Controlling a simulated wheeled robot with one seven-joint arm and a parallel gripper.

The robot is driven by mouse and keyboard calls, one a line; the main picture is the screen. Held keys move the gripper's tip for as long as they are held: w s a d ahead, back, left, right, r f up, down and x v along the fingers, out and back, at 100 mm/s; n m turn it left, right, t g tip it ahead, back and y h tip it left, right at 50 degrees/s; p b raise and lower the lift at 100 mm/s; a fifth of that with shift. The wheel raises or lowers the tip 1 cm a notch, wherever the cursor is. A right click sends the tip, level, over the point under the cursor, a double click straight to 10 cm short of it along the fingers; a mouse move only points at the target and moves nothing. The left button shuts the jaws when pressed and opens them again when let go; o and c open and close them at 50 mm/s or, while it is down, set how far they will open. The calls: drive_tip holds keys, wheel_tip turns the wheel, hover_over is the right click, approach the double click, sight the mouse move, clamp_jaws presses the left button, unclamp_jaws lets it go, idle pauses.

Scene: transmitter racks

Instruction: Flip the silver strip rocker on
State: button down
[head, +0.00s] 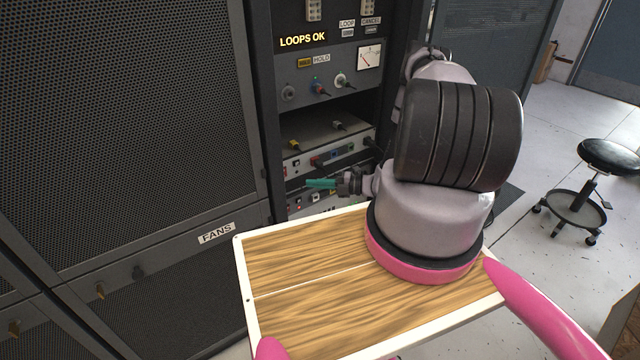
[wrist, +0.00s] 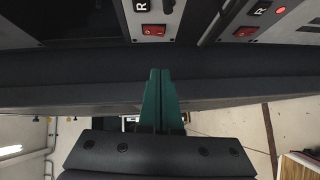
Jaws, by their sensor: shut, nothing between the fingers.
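In the wrist view, a red rocker switch (wrist: 153,29) sits on a silver panel at the top centre. A second red rocker (wrist: 246,31) sits on another silver panel to its right. I cannot tell which is the strip's rocker, or which way either is set. My gripper (head: 321,184) has teal fingers in front of the low rack units in the head view. In the wrist view the fingers (wrist: 161,98) are pressed together and empty, below the panels in the picture and apart from both rockers.
The rack has silver units (head: 330,157) with small knobs and coloured buttons, below a dark panel with a meter (head: 370,57). A mesh cabinet door marked FANS (head: 216,233) stands to the left. A black stool (head: 575,200) stands on open floor at right.

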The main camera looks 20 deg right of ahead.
drive_tip(key=shift+w+a+f, duration=0.25)
drive_tip(key=shift+w+a, duration=1.2)
drive_tip(key=shift+w, duration=0.2)
drive_tip(key=shift+w+a+f, duration=0.2)
drive_tip(key=shift+w+a, duration=1.2)
drive_tip(key=shift+w, duration=0.25)
drive_tip(key=shift+w+f, duration=0.1)
drive_tip(key=shift+w, duration=0.15)
drive_tip(key=shift+a, duration=0.1)
drive_tip(key=s+d+f, duration=0.1)
drive_tip(key=s+d, duration=0.8)
drive_tip(key=shift+d+f, duration=0.15)
drive_tip(key=shift+d, duration=0.25)
